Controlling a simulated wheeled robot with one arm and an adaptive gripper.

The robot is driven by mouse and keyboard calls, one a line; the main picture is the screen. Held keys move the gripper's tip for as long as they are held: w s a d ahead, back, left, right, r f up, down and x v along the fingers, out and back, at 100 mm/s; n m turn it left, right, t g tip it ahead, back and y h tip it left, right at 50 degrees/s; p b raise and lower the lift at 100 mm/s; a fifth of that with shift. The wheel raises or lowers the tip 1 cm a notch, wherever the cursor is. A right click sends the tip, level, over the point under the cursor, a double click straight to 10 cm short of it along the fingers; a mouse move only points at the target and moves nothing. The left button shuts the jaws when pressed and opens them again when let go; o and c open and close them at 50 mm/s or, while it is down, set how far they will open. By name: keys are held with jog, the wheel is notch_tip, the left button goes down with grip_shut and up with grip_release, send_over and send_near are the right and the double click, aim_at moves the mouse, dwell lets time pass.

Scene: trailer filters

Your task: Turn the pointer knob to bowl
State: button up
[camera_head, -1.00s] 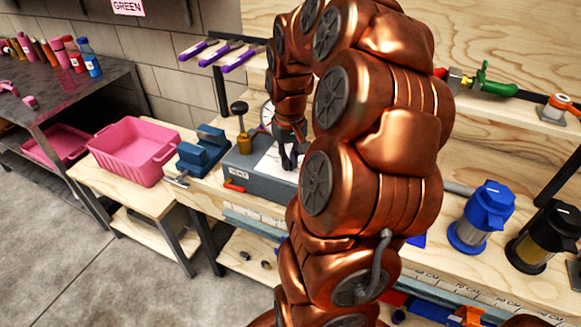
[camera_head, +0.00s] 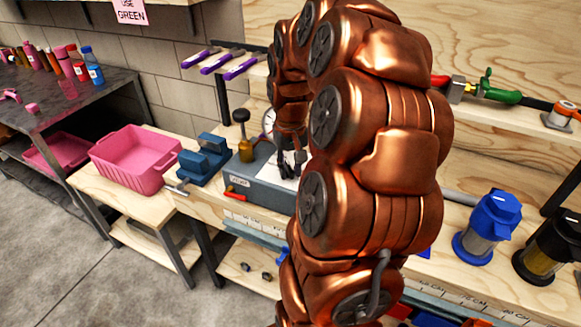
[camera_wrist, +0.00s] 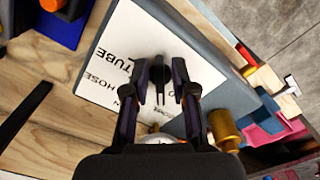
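The black pointer knob (camera_wrist: 162,76) stands on a white label panel (camera_wrist: 112,50) in the wrist view. The panel reads "TUBE" and "HOSE"; its other words are partly covered by my gripper. My gripper (camera_wrist: 161,66) is open, with one finger on each side of the knob. I cannot tell whether either finger touches it. In the head view the panel lies on top of a grey-blue box (camera_head: 270,193) on the bench, and my gripper (camera_head: 290,165) is over it. There the knob is not clear, and my copper arm covers the box's right side.
A brass plunger with a black ball (camera_head: 245,145) and a round gauge (camera_head: 268,122) stand close to the panel. A blue vise (camera_head: 203,160) and a pink bin (camera_head: 135,160) are to the left. Blue (camera_head: 487,225) and black (camera_head: 548,243) filter units stand at the right.

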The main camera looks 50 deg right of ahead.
aim_at(290, 170)
jog(key=shift+o, duration=0.4)
jog(key=shift+r, duration=0.2)
notch_tip(290, 170, up, 12)
jog(key=shift+f, duration=0.2)
dwell(0.7)
